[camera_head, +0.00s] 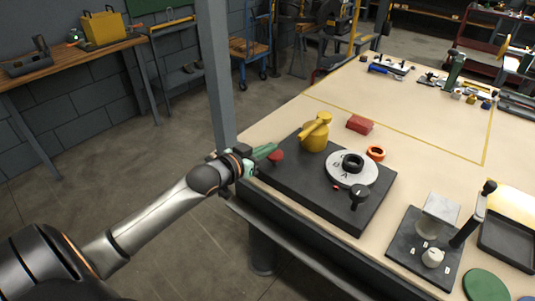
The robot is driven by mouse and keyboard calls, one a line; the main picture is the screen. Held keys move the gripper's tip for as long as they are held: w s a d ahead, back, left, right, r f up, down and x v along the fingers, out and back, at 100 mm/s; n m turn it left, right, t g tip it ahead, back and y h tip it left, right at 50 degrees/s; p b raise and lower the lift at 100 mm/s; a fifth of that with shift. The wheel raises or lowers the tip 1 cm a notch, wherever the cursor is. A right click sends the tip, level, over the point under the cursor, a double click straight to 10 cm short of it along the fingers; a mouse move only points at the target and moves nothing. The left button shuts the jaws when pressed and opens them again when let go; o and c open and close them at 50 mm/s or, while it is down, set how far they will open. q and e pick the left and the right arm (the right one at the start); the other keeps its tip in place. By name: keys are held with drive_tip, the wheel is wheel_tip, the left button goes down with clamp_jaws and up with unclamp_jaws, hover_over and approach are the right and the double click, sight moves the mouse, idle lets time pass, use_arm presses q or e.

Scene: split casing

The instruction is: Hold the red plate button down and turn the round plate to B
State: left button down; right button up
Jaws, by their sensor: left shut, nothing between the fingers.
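A dark base board (320,201) lies on the near left part of the table. The red button (277,156) is at its left end. The round plate (340,178) is white with a black ring-shaped hub (352,163) and dark letters; one looks like an A, and which letter is set cannot be told. My left gripper (270,150) is shut and empty, its green fingertips right beside or just over the red button. I cannot tell whether they touch or press it. A small red mark (336,187) sits by the plate's near edge. My right gripper is out of view.
On the board stand a yellow valve-like part (314,138) with a handle and a black knob (359,194). Behind it lie a red block (360,124) and an orange ring (376,153). A second device with a lever (433,257) stands right. The table's middle is clear.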

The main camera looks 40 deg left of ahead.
use_arm(q)
drive_tip(key=shift+f, duration=0.65)
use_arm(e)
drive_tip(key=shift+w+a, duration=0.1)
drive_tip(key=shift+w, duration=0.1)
